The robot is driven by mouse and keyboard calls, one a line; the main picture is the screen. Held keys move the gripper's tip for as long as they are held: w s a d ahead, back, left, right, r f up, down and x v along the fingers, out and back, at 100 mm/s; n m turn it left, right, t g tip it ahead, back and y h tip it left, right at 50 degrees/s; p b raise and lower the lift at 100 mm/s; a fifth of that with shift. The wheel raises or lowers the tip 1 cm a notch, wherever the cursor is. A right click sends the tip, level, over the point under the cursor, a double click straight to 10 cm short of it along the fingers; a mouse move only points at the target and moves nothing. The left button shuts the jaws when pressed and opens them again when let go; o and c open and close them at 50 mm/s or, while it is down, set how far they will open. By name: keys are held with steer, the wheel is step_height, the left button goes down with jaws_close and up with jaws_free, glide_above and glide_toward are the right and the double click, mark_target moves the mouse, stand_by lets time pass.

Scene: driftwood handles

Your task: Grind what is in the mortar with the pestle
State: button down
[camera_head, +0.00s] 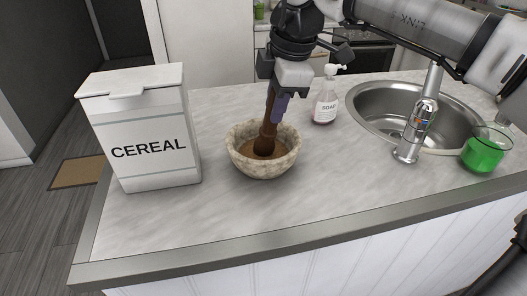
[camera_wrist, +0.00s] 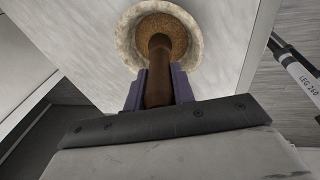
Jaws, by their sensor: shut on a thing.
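A speckled beige stone mortar (camera_head: 262,168) stands on the counter. It also shows in the wrist view (camera_wrist: 126,32), with brown contents (camera_wrist: 178,27) inside. The brown wooden pestle (camera_head: 266,137) stands nearly upright, slightly tilted, with its thick lower end down inside the bowl against the contents. My gripper (camera_head: 279,106) is above the mortar, with its purple fingers shut around the pestle's upper part. In the wrist view my gripper (camera_wrist: 158,88) has a finger on each side of the pestle (camera_wrist: 158,70). The pestle's very tip is hidden in the contents.
A white cereal box (camera_head: 146,138) stands left of the mortar. A soap bottle (camera_head: 326,103) stands behind right. A sink (camera_head: 372,100) with a faucet (camera_head: 414,130) and a glass of green liquid (camera_head: 482,152) are at the right. The counter in front of the mortar is clear.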

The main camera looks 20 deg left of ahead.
stand_by(0.3)
steer(key=shift+p+v, duration=1.95)
steer(key=shift+v, duration=0.8)
step_height(320, 180, up, 4)
steer(key=p, duration=0.3)
